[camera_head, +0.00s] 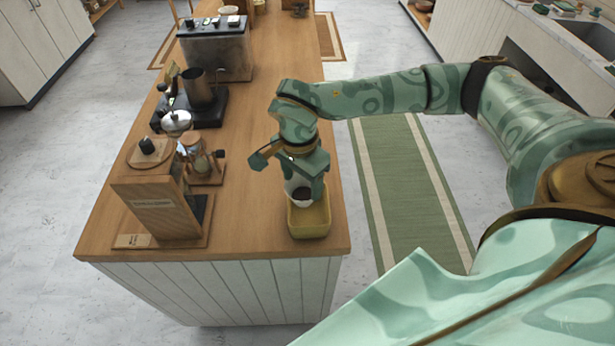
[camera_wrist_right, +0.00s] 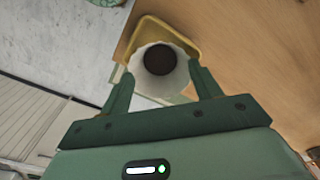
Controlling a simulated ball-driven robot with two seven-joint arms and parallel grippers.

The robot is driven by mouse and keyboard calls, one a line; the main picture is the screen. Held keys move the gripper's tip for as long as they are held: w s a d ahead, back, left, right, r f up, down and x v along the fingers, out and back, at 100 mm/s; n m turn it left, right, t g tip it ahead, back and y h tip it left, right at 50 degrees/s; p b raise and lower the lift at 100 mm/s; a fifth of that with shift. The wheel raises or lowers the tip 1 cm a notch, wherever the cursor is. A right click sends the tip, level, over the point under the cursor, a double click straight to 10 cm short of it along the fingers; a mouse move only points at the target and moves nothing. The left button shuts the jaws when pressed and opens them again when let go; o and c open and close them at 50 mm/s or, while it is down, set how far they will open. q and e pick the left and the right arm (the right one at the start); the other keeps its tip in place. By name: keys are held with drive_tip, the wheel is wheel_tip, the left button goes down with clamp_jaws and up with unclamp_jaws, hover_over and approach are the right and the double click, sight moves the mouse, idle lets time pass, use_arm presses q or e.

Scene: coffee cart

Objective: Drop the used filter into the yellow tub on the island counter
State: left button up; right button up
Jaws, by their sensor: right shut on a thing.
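The used filter (camera_wrist_right: 181,71) is a white paper cone with dark grounds inside. My right gripper (camera_wrist_right: 160,82) is shut on it, with a finger at each side. In the head view the filter (camera_head: 292,196) hangs below the right gripper (camera_head: 301,187), over the back part of the yellow tub. The yellow tub (camera_head: 310,224) stands near the front right corner of the island counter. Its rim (camera_wrist_right: 150,27) shows behind and around the filter in the wrist view. The filter hides much of the tub's inside. My left gripper is not in view.
The wooden island counter (camera_head: 247,230) has free room left of the tub. A green striped rug (camera_head: 405,180) lies on the floor to the right.

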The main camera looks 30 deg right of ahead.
drive_tip(key=shift+r, duration=0.1)
drive_tip(key=o, duration=1.3)
drive_tip(key=shift+c, duration=0.2)
wheel_tip(320, 180, up, 16)
drive_tip(key=p, duration=0.1)
drive_tip(key=shift+a+r, duration=0.15)
drive_tip(key=shift+a, duration=0.1)
drive_tip(key=shift+s, duration=0.1)
